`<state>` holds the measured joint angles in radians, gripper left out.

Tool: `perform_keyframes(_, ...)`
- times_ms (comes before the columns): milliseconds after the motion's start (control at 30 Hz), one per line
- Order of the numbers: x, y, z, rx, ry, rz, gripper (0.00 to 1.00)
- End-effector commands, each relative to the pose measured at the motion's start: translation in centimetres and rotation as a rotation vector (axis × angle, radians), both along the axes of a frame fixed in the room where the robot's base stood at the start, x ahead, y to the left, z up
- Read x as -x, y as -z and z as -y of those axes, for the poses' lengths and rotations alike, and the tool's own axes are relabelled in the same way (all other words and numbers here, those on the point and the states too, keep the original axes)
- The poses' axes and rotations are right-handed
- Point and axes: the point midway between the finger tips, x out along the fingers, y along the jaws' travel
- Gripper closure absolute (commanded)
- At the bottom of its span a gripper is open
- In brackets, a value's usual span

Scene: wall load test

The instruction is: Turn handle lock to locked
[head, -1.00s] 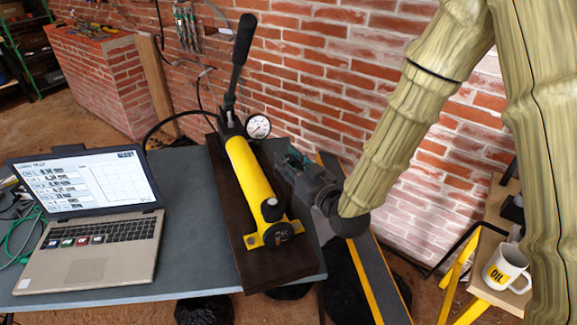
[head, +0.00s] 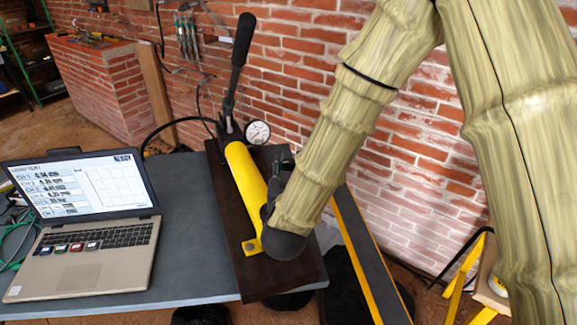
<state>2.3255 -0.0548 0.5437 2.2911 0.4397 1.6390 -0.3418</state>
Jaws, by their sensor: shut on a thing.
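The yellow hydraulic pump (head: 243,175) lies on a dark wooden board (head: 262,278) on the table. Its long black handle (head: 238,65) stands up at the far end, tilted slightly right. My gripper (head: 270,200) is at the near end of the yellow cylinder, where the black knob was visible earlier. My wrist and arm cover that end, so the knob and fingertips are mostly hidden. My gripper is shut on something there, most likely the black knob. No lock marking can be read.
A pressure gauge (head: 257,132) stands beside the pump's far end. An open laptop (head: 85,225) is on the left of the grey table (head: 180,215). The brick wall (head: 310,75) rises behind. A yellow-edged dark beam (head: 365,255) slants down at the right.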

Motion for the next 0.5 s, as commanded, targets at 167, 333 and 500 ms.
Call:
perform_keyframes(167, -0.11, -0.22, -0.01, -0.002, 0.037, 0.004, 0.95)
perform_keyframes(333, -0.13, -0.25, -0.01, -0.002, 0.049, 0.005, 0.95)
perform_keyframes(500, -0.15, -0.27, 0.01, -0.002, 0.051, 0.006, 0.95)
